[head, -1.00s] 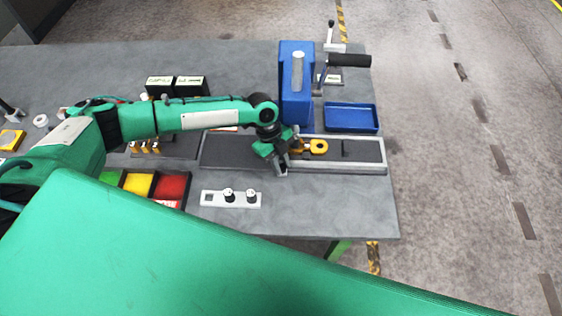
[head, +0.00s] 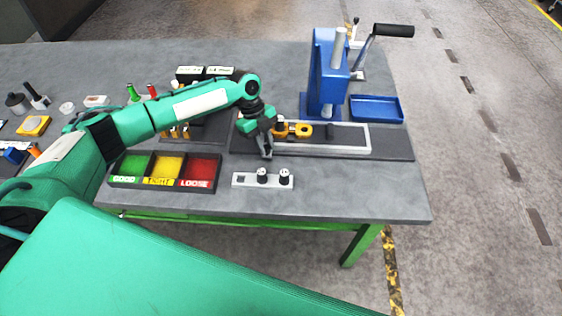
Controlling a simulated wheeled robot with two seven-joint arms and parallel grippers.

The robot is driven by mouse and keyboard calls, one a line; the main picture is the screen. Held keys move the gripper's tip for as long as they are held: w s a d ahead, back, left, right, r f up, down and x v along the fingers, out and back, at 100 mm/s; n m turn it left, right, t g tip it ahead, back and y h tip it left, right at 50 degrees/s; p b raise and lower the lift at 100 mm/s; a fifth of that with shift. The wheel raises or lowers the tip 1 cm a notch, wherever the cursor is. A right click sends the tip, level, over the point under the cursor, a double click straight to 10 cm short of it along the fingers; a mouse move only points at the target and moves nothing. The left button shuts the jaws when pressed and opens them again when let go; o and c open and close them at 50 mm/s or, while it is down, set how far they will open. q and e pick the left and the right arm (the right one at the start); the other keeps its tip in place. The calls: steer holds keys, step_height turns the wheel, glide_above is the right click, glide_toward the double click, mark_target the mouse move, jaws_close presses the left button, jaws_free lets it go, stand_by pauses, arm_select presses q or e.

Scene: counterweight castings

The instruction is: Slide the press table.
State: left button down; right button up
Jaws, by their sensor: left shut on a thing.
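The press table (head: 369,140) is a dark sliding plate with a light grey frame, set in a long dark base (head: 396,144) in front of the blue press (head: 324,83). Its right end stands short of the base's right end. A yellow ring-ended part (head: 304,130) lies on it, below the press. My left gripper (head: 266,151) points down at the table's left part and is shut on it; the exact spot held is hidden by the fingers. My right gripper is not in view.
A blue tray (head: 376,108) sits right of the press, below its crank handle (head: 393,30). Green, yellow and red bins (head: 163,184) stand at the left front. The front right of the bench is clear.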

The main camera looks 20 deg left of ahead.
arm_select(q)
steer(key=shift+s+a, duration=0.2)
steer(key=shift+a, duration=0.3)
steer(key=shift+s+a, duration=0.15)
steer(key=shift+a, duration=0.3)
steer(key=a, duration=0.2)
steer(key=s+a, duration=0.1)
steer(key=a, duration=0.1)
steer(key=shift+a, duration=0.25)
steer(key=shift+s+a, duration=0.2)
steer(key=shift+a, duration=0.4)
steer(key=shift+s+a, duration=0.2)
steer(key=shift+a, duration=0.4)
steer(key=shift+s+a, duration=0.1)
steer(key=shift+a, duration=0.3)
steer(key=c, duration=1.4)
jaws_free()
steer(key=shift+a, duration=0.1)
steer(key=shift+c, duration=0.2)
steer(key=shift+o, duration=0.9)
steer(key=shift+a, duration=0.1)
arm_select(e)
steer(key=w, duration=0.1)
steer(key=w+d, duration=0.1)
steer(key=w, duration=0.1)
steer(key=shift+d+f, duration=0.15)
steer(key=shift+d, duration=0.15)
